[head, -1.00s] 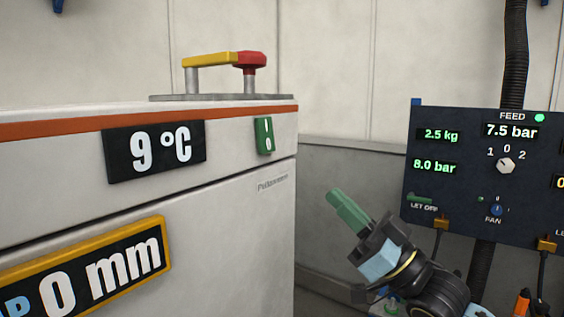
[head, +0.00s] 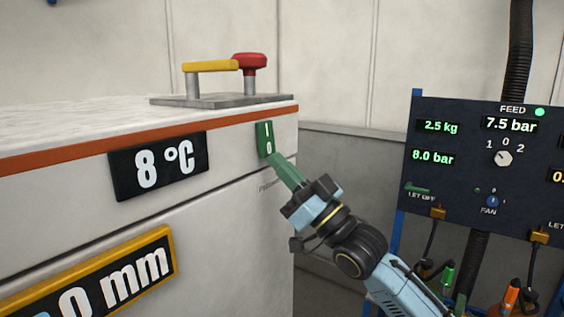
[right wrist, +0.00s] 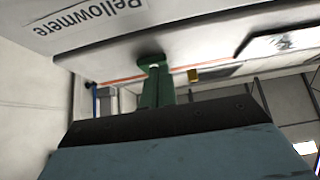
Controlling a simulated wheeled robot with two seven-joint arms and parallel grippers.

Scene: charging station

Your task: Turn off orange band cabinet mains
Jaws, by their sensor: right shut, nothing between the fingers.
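The white cabinet (head: 225,200) with the orange band (head: 100,148) fills the left of the head view. Its green rocker switch (head: 264,137), marked I above and 0 below, sits on the front near the right edge. My right gripper (head: 273,159) is shut, with its green fingers pointing up-left at the lower, 0 end of the switch. The fingertips overlap its lower edge; I cannot tell whether they touch. In the right wrist view the fingers (right wrist: 158,90) reach toward the green switch (right wrist: 152,60), partly hiding it. My left gripper is out of view.
A red knob with a yellow bar (head: 211,66) stands on the cabinet top. A display (head: 158,165) reads 8 °C, above a yellow-framed mm display (head: 95,282). A dark feed panel (head: 470,165) with dials and hanging cables stands at the right.

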